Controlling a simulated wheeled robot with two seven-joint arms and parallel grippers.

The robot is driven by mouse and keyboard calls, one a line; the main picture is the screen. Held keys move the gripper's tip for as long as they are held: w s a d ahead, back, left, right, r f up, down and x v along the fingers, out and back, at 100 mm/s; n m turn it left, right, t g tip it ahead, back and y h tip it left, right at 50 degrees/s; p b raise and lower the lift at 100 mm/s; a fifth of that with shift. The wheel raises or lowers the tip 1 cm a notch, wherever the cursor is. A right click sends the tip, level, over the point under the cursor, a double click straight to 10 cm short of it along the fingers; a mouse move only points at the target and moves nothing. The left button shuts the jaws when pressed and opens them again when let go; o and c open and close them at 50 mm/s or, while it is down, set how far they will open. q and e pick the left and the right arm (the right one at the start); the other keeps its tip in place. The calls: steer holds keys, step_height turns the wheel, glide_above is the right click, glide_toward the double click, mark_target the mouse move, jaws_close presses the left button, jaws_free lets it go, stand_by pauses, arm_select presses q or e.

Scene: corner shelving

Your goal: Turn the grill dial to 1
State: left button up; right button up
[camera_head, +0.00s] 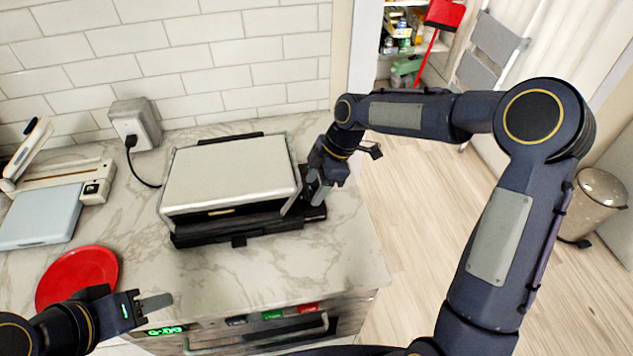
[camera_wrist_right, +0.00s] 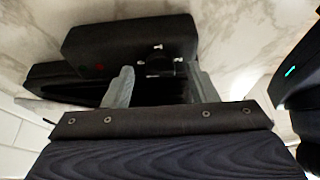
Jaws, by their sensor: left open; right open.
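The grill (camera_head: 232,178) is a silver-lidded, closed press with a dark base on the marble counter. My right gripper (camera_head: 318,194) is at the grill's right side, pointing down. In the right wrist view, its two grey fingers (camera_wrist_right: 160,82) are open, pointing toward a dark housing (camera_wrist_right: 130,40). The small dark round grill dial (camera_wrist_right: 180,68) shows between the fingertips, nearer the right one, with white marks around it. Whether a finger touches it, and its setting, I cannot tell. My left gripper (camera_head: 145,303) is open and empty by the counter's front left.
A red plate (camera_head: 78,276) lies near my left gripper. A pale blue appliance (camera_head: 40,215) stands at the left. A cord runs from the wall socket (camera_head: 135,122) toward the grill. Bare counter lies before the grill. A bin (camera_head: 597,200) stands at far right.

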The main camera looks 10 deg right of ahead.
steer(key=shift+c, duration=0.4)
steer(key=c, duration=0.9)
steer(key=shift+s+f+m+t+b, duration=0.15)
steer(key=shift+m+t+b, duration=0.25)
steer(key=shift+m+b, duration=0.65)
steer(key=m+t+b, duration=0.1)
steer(key=m+b, duration=0.1)
steer(key=shift+s+b, duration=0.1)
steer(key=shift+b, duration=0.2)
steer(key=m+b, duration=0.1)
steer(key=m+t+b, duration=0.1)
steer(key=m, duration=0.1)
steer(key=shift+s+a+m+h, duration=0.15)
steer(key=shift+s+m+h, duration=0.1)
steer(key=shift+h, duration=0.15)
steer(key=shift+m+t+h+b, duration=0.35)
steer(key=shift+m+b, duration=0.4)
steer(key=shift+m, duration=0.45)
steer(key=shift+r, duration=0.2)
steer(key=o, duration=1)
